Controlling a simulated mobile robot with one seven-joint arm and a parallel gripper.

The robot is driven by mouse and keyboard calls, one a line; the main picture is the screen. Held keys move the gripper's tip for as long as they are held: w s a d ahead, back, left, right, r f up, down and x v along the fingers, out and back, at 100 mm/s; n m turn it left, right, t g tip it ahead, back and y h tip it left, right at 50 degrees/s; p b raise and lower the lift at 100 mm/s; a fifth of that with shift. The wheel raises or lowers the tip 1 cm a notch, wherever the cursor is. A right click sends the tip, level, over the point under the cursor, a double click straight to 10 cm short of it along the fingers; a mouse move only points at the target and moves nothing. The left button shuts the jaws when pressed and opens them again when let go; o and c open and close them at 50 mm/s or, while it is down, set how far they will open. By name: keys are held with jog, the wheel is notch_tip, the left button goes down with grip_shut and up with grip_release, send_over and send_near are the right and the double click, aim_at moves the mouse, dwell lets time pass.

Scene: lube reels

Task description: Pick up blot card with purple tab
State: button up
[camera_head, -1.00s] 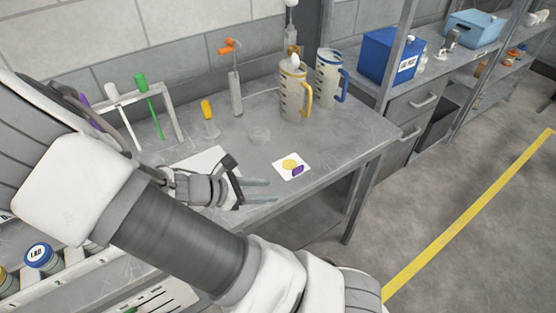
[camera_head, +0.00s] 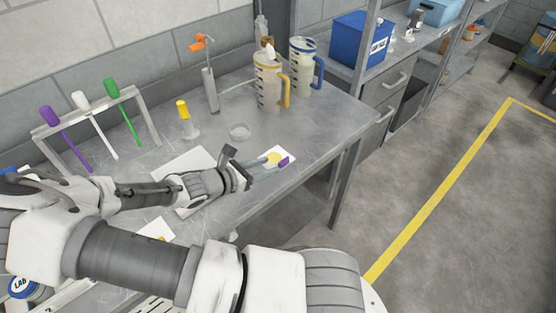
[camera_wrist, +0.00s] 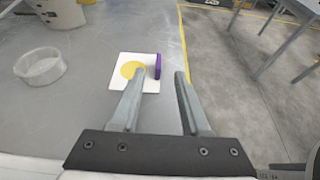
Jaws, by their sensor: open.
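The blot card (camera_wrist: 120,76) is a white square with a yellow round spot and a purple tab (camera_wrist: 158,66) standing at one edge. It lies flat on the metal bench near the front edge; in the head view the card (camera_head: 273,157) is partly hidden by my fingers. My gripper (camera_head: 265,168) is open, its fingers pointing at the card. In the wrist view my gripper (camera_wrist: 160,73) has the purple tab between its fingertips, nearer the left one. The left finger overlaps the card in the picture. I cannot tell whether it touches.
A clear shallow dish (camera_head: 239,131) sits behind the card. Two jugs, with yellow (camera_head: 269,80) and blue (camera_head: 303,66) handles, stand farther back. A rack (camera_head: 92,110) holds purple, white and green-handled tools at left. A white sheet (camera_head: 184,165) lies near my wrist.

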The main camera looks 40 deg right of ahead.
aim_at(281, 161)
jog(key=shift+x, duration=3.8)
jog(key=shift+w+f, duration=0.1)
jog(key=shift+a, duration=0.1)
grip_shut()
